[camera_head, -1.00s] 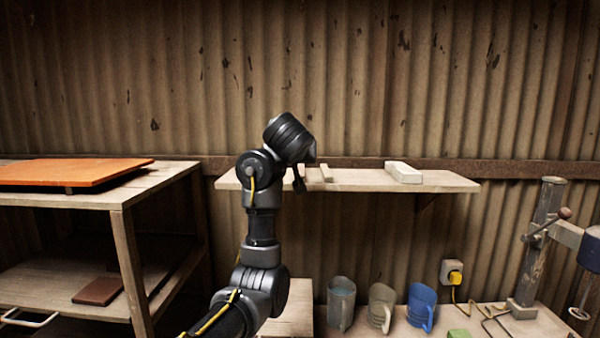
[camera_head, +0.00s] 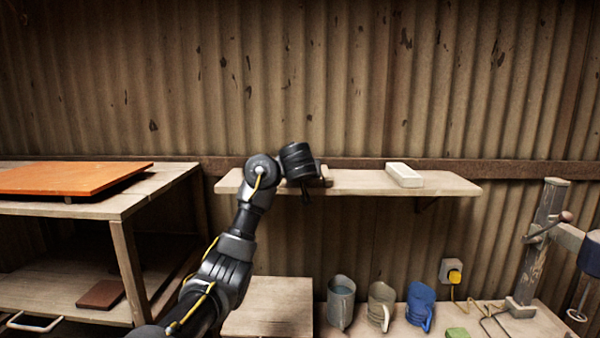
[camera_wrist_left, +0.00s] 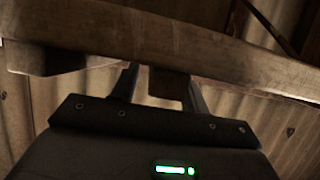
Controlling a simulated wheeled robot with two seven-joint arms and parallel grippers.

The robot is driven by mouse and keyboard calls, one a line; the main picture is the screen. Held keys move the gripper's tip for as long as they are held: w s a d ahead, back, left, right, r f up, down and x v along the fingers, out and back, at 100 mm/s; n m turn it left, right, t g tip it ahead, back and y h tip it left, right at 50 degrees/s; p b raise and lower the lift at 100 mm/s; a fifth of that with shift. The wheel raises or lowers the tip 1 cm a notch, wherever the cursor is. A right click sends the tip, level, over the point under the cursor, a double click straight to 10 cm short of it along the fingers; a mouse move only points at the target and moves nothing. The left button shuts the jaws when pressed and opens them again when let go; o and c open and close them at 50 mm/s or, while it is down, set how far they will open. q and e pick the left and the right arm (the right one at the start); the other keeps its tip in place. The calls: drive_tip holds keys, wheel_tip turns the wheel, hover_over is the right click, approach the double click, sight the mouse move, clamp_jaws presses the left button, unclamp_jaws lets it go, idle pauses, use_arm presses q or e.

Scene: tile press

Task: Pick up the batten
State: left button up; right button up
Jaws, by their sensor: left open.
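The wall shelf (camera_head: 440,184) carries a short wooden piece, probably the batten (camera_head: 326,175), near its left part, mostly hidden behind my left wrist. My left gripper (camera_head: 306,192) is at the shelf's front edge beside it. In the left wrist view my left gripper (camera_wrist_left: 160,90) has its fingers apart, with a brown wooden block end (camera_wrist_left: 169,83) between them. I cannot tell whether the fingers touch it. Another dark block (camera_wrist_left: 45,60) lies to the left along the plank edge. My right gripper is not in view.
A pale block (camera_head: 404,175) lies farther right on the shelf. Below stand several jugs (camera_head: 382,305) and a press (camera_head: 545,245) at right. A wooden rack (camera_head: 125,250) with an orange board (camera_head: 70,177) stands at left. The shelf's middle is clear.

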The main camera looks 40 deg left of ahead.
use_arm(q)
drive_tip(key=shift+d+r, duration=0.1)
drive_tip(key=shift+d, duration=0.15)
drive_tip(key=shift+c, duration=0.2)
drive_tip(key=shift+a, duration=0.1)
clamp_jaws()
